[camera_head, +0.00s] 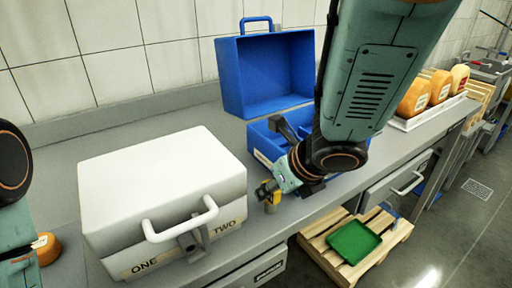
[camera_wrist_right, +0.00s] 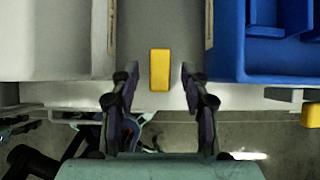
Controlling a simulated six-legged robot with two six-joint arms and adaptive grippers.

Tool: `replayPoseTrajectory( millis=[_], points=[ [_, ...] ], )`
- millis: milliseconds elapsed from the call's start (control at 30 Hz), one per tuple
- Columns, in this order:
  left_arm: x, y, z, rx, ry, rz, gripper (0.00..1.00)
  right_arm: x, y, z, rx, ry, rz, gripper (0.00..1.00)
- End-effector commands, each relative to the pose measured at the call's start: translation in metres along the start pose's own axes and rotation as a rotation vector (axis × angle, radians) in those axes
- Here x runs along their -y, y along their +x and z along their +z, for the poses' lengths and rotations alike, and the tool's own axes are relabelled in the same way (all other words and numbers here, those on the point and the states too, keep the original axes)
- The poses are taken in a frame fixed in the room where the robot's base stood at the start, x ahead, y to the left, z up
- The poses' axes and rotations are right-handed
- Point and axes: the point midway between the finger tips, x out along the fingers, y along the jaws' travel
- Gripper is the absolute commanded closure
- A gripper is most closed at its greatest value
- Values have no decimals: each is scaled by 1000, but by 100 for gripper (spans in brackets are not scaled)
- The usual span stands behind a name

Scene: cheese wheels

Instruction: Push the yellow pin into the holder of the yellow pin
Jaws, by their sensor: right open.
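In the right wrist view a small upright-looking yellow block, likely the yellow pin (camera_wrist_right: 159,70), shows on the grey counter, between the white case and the blue case. My right gripper (camera_wrist_right: 159,92) is open and empty, its two dark fingers on either side of the line to the block. In the head view my right arm reaches down in front of the blue case, and a small yellow piece (camera_head: 270,206) shows beside its wrist. Another yellow piece (camera_wrist_right: 310,115) is at the right edge of the wrist view. I cannot tell which part is the holder. My left gripper is out of view.
A closed white case (camera_head: 160,175) with a handle, marked ONE and TWO, stands left. An open blue case (camera_head: 262,75) stands behind my right arm. Cheese wheels (camera_head: 413,97) lie on a tray at right. A pallet with a green tray (camera_head: 354,242) is on the floor.

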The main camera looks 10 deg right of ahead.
Motion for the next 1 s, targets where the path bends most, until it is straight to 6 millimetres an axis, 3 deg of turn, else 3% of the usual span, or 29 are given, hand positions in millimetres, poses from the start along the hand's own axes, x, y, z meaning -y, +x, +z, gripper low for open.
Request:
replayPoseTrajectory(
  millis=[400,633,1000],
  points=[
    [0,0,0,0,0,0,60,0,-56,2,5,-3,-2,54],
    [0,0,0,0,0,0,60,0,-67,1,3,-2,-3,54],
    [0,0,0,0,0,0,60,0,-68,1,2,-2,-2,54]
  ],
)
